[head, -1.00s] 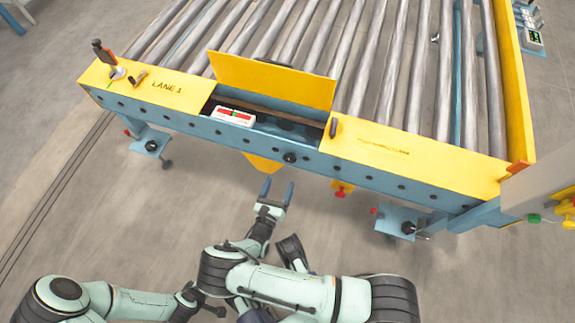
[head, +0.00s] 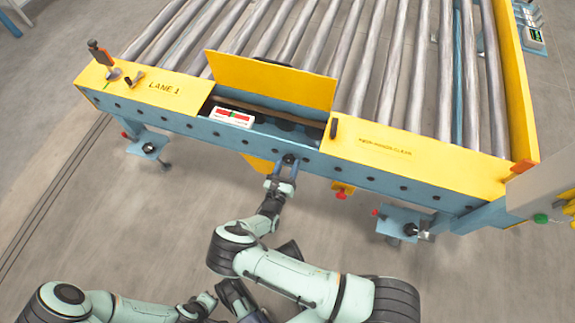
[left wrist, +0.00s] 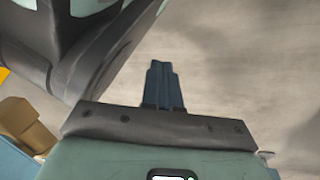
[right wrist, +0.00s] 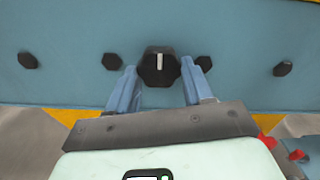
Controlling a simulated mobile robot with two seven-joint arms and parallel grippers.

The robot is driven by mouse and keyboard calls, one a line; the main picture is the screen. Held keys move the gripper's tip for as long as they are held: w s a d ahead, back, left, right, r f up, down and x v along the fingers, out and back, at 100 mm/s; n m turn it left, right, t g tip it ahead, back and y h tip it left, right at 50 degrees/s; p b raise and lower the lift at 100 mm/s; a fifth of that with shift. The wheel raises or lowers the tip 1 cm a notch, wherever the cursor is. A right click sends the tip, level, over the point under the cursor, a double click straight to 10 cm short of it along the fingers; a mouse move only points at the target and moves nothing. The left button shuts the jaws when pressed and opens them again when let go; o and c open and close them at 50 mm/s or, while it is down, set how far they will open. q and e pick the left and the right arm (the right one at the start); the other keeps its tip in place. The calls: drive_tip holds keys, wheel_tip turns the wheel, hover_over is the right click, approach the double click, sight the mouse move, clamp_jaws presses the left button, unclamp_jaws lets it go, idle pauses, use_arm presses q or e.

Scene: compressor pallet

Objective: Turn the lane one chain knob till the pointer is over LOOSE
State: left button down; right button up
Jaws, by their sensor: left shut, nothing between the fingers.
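The chain knob (head: 290,158) is a black hexagonal knob on the blue side rail below the open compartment of lane 1. In the right wrist view the knob (right wrist: 158,67) has a white pointer line pointing straight up. No LOOSE lettering is readable. My right gripper (head: 283,174) is at the rail in front of the knob. Its blue fingers (right wrist: 159,82) are open, one on each side of the knob, with visible gaps; I cannot tell how deep they reach. My left gripper (left wrist: 163,85) is shut and empty, away from the conveyor above the floor.
A raised yellow cover (head: 270,80) stands behind the open compartment. A white box with a red and green gauge (head: 232,117) sits inside. Smaller black bolts (right wrist: 111,61) flank the knob. A yellow block with a red button (head: 342,190) hangs below the rail to the right.

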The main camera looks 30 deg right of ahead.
drive_tip(key=shift+c, duration=1.2)
drive_tip(key=shift+n, duration=0.3)
